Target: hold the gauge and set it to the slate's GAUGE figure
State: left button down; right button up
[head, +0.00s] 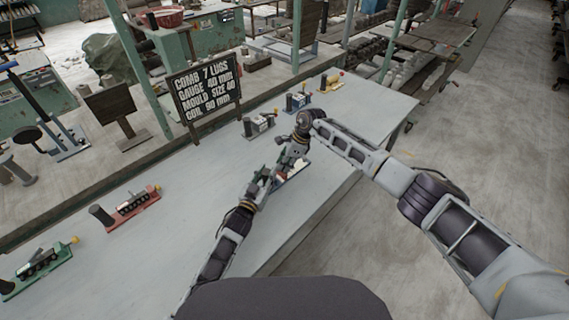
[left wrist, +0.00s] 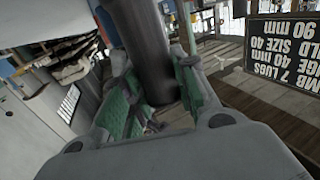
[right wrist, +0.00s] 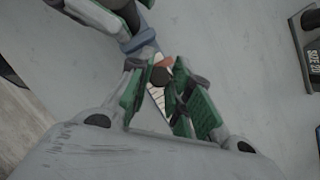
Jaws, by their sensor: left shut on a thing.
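The slate (head: 205,88) stands on the table's far side and reads COMB 7 LUGS, GAUGE 40 mm, MOULD SIZE 40, COIL 90 mm. The gauge (head: 293,175) is mostly hidden between my grippers near the table's right edge. My left gripper (head: 265,180) is shut on its dark round handle (left wrist: 150,60). In the right wrist view the gauge shows a pale marked scale (right wrist: 156,97) and a red slider with a dark knob (right wrist: 161,75). My right gripper (head: 298,146) is over the slider, fingers apart on either side of the knob. The slider's reading is too small to tell.
A red tool (head: 133,205) and a green tool (head: 40,266) lie on the table (head: 180,245) at left. Several small mould blocks stand at the back right, one nearby (head: 258,124); a plate in the right wrist view reads SIZE 20 (right wrist: 312,50). The table's middle is clear.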

grip_shut()
jog(key=shift+w+d, duration=0.4)
jog(key=o, duration=0.7)
grip_release()
jog(key=shift+o, duration=0.2)
